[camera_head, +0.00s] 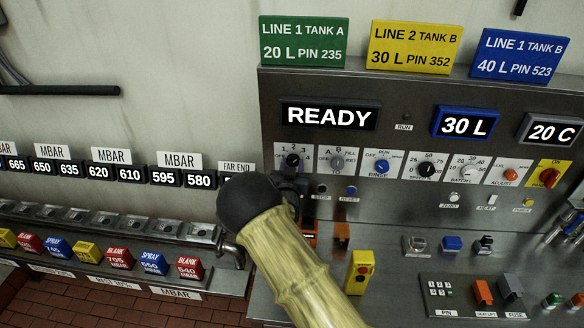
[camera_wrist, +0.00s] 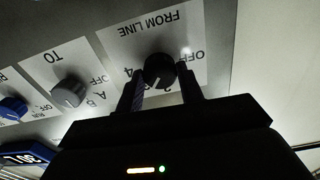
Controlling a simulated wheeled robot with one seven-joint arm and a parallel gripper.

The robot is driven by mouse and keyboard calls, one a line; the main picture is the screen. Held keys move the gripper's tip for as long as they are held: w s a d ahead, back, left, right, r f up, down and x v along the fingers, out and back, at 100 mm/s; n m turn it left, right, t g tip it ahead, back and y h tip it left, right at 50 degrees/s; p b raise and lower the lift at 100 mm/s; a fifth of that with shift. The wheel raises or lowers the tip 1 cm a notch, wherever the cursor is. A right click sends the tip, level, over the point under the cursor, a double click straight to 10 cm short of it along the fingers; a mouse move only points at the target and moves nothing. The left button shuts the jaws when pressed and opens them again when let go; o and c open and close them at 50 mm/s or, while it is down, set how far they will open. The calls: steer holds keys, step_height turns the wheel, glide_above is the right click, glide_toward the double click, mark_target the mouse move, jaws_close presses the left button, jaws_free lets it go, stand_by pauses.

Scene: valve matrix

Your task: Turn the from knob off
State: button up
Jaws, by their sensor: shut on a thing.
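The from knob (camera_wrist: 158,68) is a round black knob on a white plate marked FROM LINE, which appears upside down in the wrist view. It also shows in the head view (camera_head: 293,160), at the left end of the panel's knob row. My gripper (camera_wrist: 162,84) is shut on the from knob, with one finger on each side of it. In the head view my gripper (camera_head: 291,179) is just below the knob, partly hidden behind my arm. The plate carries numbers and OFF. I cannot tell which mark the knob points to.
The grey TO knob (camera_head: 337,162) is close on the right, followed by the blue RINSE knob (camera_head: 382,166) and other knobs. Small buttons lie below the row.

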steer(key=n+b, duration=0.2)
steer(key=shift+f+n+b, duration=0.25)
steer(key=shift+n+b, duration=0.1)
steer(key=shift+n, duration=0.05)
steer(key=n+b, duration=0.2)
steer(key=n, duration=0.2)
steer(key=shift+a+b, duration=0.1)
steer(key=shift+b, duration=0.3)
steer(key=n+b, duration=0.1)
steer(key=n, duration=0.2)
steer(key=n+b, duration=0.1)
steer(key=n, duration=0.3)
steer(key=shift+n, duration=0.3)
steer(key=n+b, duration=0.2)
steer(key=n, duration=0.4)
steer(key=shift+a+f+n, duration=0.1)
steer(key=shift+n, duration=0.2)
steer(key=n+b, duration=0.2)
steer(key=n, duration=0.3)
steer(key=o, duration=0.8)
steer(key=shift+s, duration=0.1)
steer(key=shift+o, duration=1)
